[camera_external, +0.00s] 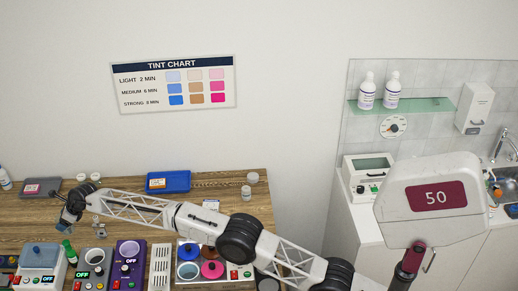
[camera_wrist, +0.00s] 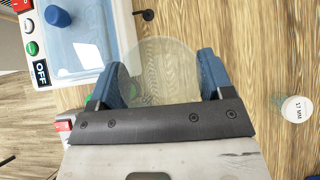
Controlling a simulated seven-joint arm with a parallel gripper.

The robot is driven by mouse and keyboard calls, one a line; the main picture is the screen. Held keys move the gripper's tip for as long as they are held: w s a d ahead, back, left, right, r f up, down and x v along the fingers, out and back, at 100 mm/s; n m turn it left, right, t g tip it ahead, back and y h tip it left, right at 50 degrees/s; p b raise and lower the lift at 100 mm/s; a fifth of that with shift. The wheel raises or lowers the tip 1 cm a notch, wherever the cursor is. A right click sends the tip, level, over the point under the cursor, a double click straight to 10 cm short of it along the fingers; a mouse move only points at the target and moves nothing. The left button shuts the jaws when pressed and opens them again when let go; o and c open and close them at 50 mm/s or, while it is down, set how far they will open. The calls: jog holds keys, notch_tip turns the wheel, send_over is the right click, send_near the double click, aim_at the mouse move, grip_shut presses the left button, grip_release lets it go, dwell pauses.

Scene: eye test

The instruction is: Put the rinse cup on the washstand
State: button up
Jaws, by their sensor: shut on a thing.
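My gripper (camera_external: 70,214) is at the far left of the wooden table in the external view. In the wrist view its two blue fingers (camera_wrist: 158,64) are shut on a clear round disc-like thing (camera_wrist: 165,72), see-through with a faint green tint. I cannot tell whether this is a lens or the rinse cup seen along its axis. No other thing is surely the rinse cup. A sink (camera_external: 509,178) is set in the white counter at the far right; I cannot tell whether this is the washstand.
A white device with a blue knob (camera_wrist: 57,16) stands close beside my gripper. A green bottle (camera_external: 69,250), a purple device (camera_external: 128,265) and a white rack (camera_external: 160,265) line the front. A blue tray (camera_external: 168,181) and small jar (camera_external: 247,192) lie behind.

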aim_at(68, 230)
jog(key=shift+f, duration=0.1)
jog(key=shift+f, duration=3.05)
jog(key=shift+f, duration=1.85)
jog(key=shift+f, duration=0.15)
jog(key=o, duration=0.7)
jog(key=shift+d+r, duration=0.15)
jog(key=shift+r, duration=0.15)
jog(key=shift+d+r, duration=0.3)
jog(key=v, duration=1)
jog(key=shift+d+r, duration=0.2)
jog(key=shift+d, duration=0.05)
